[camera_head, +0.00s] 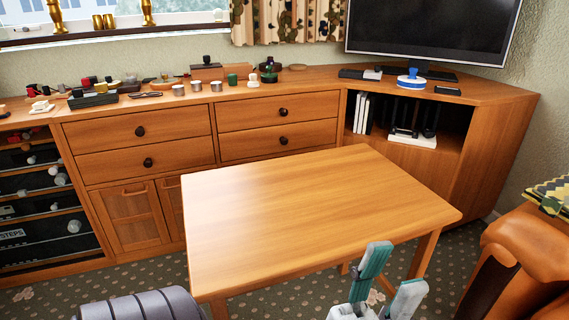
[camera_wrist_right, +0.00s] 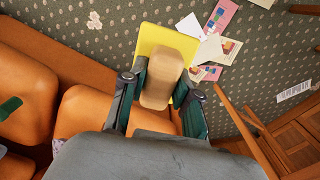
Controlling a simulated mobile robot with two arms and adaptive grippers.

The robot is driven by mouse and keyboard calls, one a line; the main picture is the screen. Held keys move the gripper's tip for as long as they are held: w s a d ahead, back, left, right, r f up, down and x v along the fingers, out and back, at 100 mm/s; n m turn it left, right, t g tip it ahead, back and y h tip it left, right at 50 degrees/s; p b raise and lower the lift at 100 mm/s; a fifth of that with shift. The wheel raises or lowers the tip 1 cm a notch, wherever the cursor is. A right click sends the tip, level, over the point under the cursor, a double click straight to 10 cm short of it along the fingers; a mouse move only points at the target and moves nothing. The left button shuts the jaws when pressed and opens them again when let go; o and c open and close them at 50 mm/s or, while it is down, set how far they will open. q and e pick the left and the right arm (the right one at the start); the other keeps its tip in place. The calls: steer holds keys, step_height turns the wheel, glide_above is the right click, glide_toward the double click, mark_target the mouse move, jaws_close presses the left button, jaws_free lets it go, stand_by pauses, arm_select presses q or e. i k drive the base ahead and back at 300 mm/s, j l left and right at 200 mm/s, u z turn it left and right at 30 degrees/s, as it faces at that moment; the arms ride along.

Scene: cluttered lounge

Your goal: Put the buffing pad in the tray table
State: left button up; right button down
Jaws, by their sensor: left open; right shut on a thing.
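The tray table (camera_head: 310,215) is a bare wooden table in the middle of the head view. My left gripper (camera_head: 394,272), with teal and white fingers, is open and empty at its front right edge. In the right wrist view my right gripper (camera_wrist_right: 161,74) is shut on a tan rounded block, which I take to be the buffing pad (camera_wrist_right: 168,72). A flat yellow piece (camera_wrist_right: 154,38) shows behind the block; I cannot tell whether it is part of it. The right gripper is not visible in the head view.
A long wooden cabinet (camera_head: 180,95) with many small items on top runs behind the table, with a television (camera_head: 435,30) on it. An orange leather chair (camera_head: 530,255) stands at right. Papers (camera_wrist_right: 205,48) lie on the patterned carpet. The tabletop is clear.

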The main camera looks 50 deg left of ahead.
mark_target(275, 225)
steer(key=k+u, duration=0.15)
steer(key=u, duration=0.25)
steer(key=k+j+u, duration=0.1)
steer(key=u, duration=0.3)
steer(key=k+j+u, duration=0.15)
steer(key=u, duration=0.25)
steer(key=k, duration=0.05)
